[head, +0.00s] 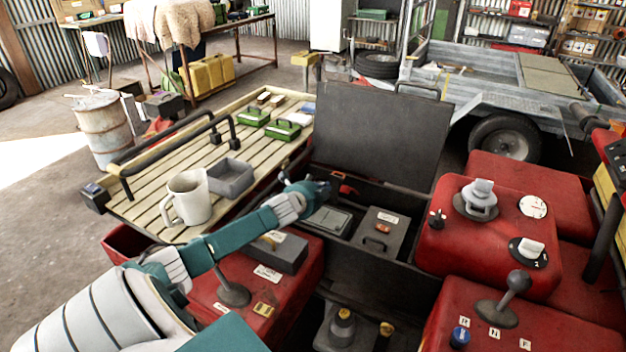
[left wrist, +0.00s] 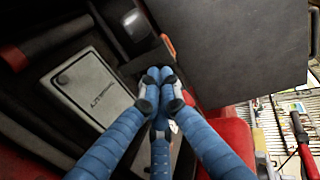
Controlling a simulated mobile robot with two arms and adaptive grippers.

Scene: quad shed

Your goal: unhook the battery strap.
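My left gripper (head: 312,190) reaches over the rear left part of an open dark box (head: 340,262). In the left wrist view its blue fingers (left wrist: 157,80) come together at the tips; I cannot see anything between them. An orange-red piece (left wrist: 168,46) shows just beyond the fingertips, beside a dark band (left wrist: 142,62). A red piece (head: 348,189) also shows near the gripper in the head view. I cannot make out for certain which part is the battery strap. A pale labelled case (left wrist: 88,88) lies beside the fingers. My right gripper is not in view.
The box's dark lid (head: 378,135) stands open behind the gripper. A grey case (head: 383,232) with an orange part sits inside at right. A slatted rack (head: 140,205) with a mug (head: 187,198) and grey tray (head: 231,178) is at left. Red housings (head: 505,255) with knobs are at right.

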